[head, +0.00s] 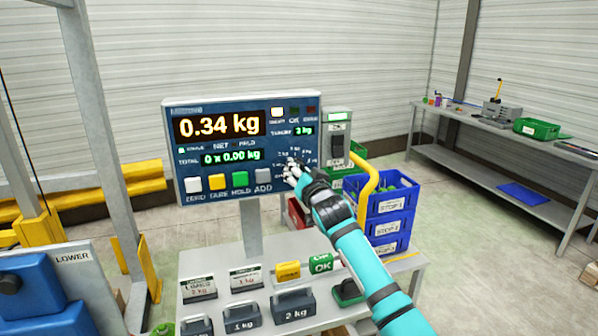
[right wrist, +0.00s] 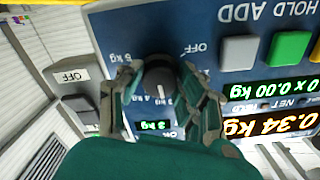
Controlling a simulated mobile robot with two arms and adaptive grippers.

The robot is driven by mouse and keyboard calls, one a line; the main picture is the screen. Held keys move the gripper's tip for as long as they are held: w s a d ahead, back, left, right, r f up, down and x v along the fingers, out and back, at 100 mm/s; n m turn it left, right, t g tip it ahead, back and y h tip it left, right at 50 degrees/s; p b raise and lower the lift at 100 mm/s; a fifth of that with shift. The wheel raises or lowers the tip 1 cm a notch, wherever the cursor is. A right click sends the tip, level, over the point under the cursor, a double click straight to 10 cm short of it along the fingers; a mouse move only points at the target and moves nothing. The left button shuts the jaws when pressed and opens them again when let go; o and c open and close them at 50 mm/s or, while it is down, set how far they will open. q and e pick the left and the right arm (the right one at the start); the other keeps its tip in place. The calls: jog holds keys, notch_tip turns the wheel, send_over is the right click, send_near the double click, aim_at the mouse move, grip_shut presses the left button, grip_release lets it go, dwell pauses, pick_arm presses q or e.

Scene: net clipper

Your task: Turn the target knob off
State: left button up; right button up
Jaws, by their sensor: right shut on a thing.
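My right gripper (head: 293,172) reaches to the lower right of the scale panel (head: 178,175) in the head view and hides most of the knob there. In the right wrist view, which is upside down, the dark round knob (right wrist: 158,76) sits between the two fingers of my right gripper (right wrist: 158,85), which are shut on it. A white mark on the knob points down toward the small green "3 kg" display (right wrist: 154,125). The word "OFF" is printed right of the knob, and a "kg" label is on its left. My left gripper is not in view.
The panel reads 0.34 kg, with a row of buttons (head: 228,181) below. A switch box (head: 337,140) stands right beside the panel. Blue crates (head: 390,225) are behind my right arm. Labelled weights (head: 241,316) stand on the table below. A workbench (head: 500,145) is at far right.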

jog(key=n+p, duration=0.2)
jog(key=n, duration=0.5)
jog(key=n+p, duration=0.2)
jog(key=n, duration=0.6)
jog(key=n+p, duration=0.2)
jog(key=n, duration=0.5)
jog(key=shift+w+d+r+n, duration=0.1)
jog(key=shift+r+n, duration=0.2)
jog(key=shift+r, duration=0.05)
dwell(0.4)
jog(key=o, duration=1.1)
jog(key=shift+o, duration=0.2)
jog(key=shift+f, duration=0.2)
jog(key=v, duration=1.2)
